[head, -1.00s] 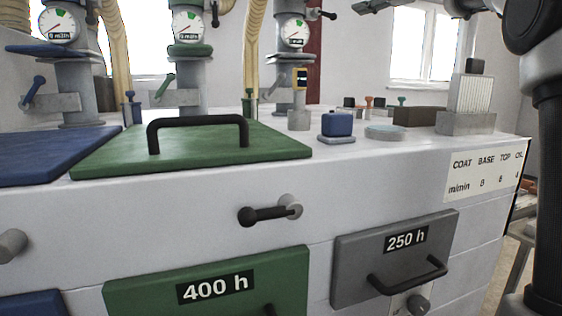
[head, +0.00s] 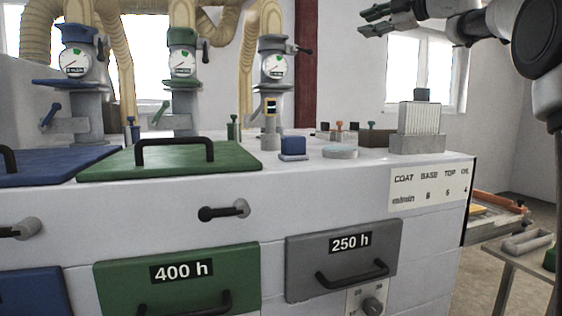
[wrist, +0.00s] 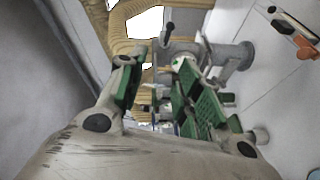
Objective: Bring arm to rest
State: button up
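My gripper (head: 368,20) is raised at the top right of the head view, in front of the window and well above the machine's top. Its two green-padded fingers are apart. In the wrist view my gripper (wrist: 160,78) also shows open, with nothing between the fingers. My arm reaches in from the right edge, its links partly out of the picture.
The white machine (head: 330,196) fills the front. It bears a green lid (head: 225,162), a blue block (head: 293,146), a round dish (head: 340,152) and gauges. A grey drawer (head: 345,262) and green drawer (head: 190,285) appear closed. A side table (head: 520,255) stands right.

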jog(key=s+d+r+m+t+h, duration=0.3)
jog(key=d+r+m+t+h, duration=0.1)
jog(key=d+m+t, duration=0.15)
jog(key=s+d+f+m+h, duration=0.6)
jog(key=d+m+h, duration=0.1)
jog(key=m, duration=0.2)
jog(key=s+d+f+m+g+h, duration=0.35)
jog(key=s+f+m, duration=0.2)
jog(key=f, duration=0.65)
jog(key=s+a+f+m+g+y, duration=0.1)
jog(key=s+f+g, duration=0.4)
jog(key=s+f, duration=0.9)
jog(key=s+a+f+m+g+y, duration=0.2)
jog(key=s+a+f+g, duration=0.2)
jog(key=s+f, duration=1.1)
notch_tip(320, 180, down, 7)
jog(key=shift+a+f+g, duration=0.2)
jog(key=shift+a+g, duration=0.15)
jog(key=shift+g, duration=0.85)
jog(key=shift+w+y, duration=0.1)
jog(key=shift+y, duration=0.15)
jog(key=shift+c, duration=0.2)
